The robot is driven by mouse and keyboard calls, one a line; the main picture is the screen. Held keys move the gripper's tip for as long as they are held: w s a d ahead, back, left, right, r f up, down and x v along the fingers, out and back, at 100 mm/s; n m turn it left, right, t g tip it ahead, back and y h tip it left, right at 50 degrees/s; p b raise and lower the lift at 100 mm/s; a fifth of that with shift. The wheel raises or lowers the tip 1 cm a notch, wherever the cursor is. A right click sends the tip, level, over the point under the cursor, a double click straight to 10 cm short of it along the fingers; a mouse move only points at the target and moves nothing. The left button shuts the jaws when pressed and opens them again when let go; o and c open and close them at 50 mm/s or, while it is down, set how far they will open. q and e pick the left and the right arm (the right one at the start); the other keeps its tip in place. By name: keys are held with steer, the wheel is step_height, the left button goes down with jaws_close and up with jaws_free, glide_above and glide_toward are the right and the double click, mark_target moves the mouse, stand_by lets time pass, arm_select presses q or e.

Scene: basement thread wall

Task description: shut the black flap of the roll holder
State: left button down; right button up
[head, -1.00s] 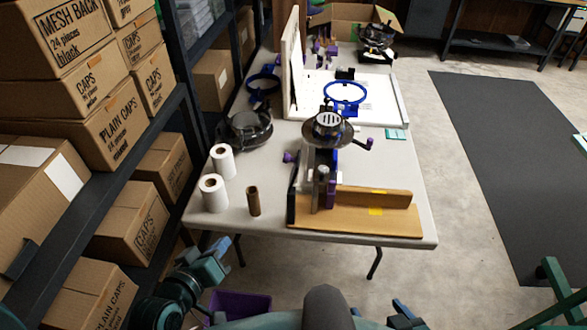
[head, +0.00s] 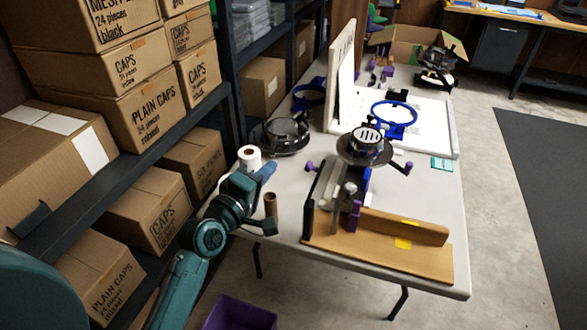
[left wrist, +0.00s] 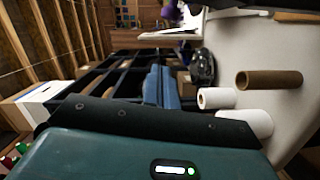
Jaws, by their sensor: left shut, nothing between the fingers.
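A wooden holder (head: 385,243) sits at the front edge of the grey table, with an upright black panel (head: 313,200) at its left end. This panel looks like the flap, but I cannot tell for sure. A metal post and purple parts stand beside it. My left gripper (head: 266,170) is shut and empty, over the table's left edge near a white roll (head: 250,157) and a brown tube (head: 271,205), left of the holder and apart from it. Its blue fingers (left wrist: 161,86) are together in the left wrist view. My right gripper is not in view.
A round-topped device with a crank (head: 365,147) stands behind the holder. A black round dish (head: 280,135) and a blue ring (head: 394,114) lie farther back. Shelves of cardboard boxes (head: 145,115) flank the table's left. A purple bin (head: 240,314) is on the floor.

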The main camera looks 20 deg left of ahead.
arm_select(q)
steer(key=shift+w+d+f, duration=0.2)
steer(key=shift+w+d, duration=0.35)
steer(key=shift+d, duration=0.25)
steer(key=shift+w+d+f, duration=0.2)
steer(key=shift+w+d, duration=0.4)
steer(key=shift+d, duration=0.15)
steer(key=shift+w+d+f, duration=0.2)
steer(key=shift+w+d, duration=0.35)
steer(key=shift+d, duration=0.25)
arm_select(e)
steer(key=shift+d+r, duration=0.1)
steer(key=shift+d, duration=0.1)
arm_select(q)
steer(key=shift+w+p, duration=0.1)
steer(key=shift+p, duration=0.2)
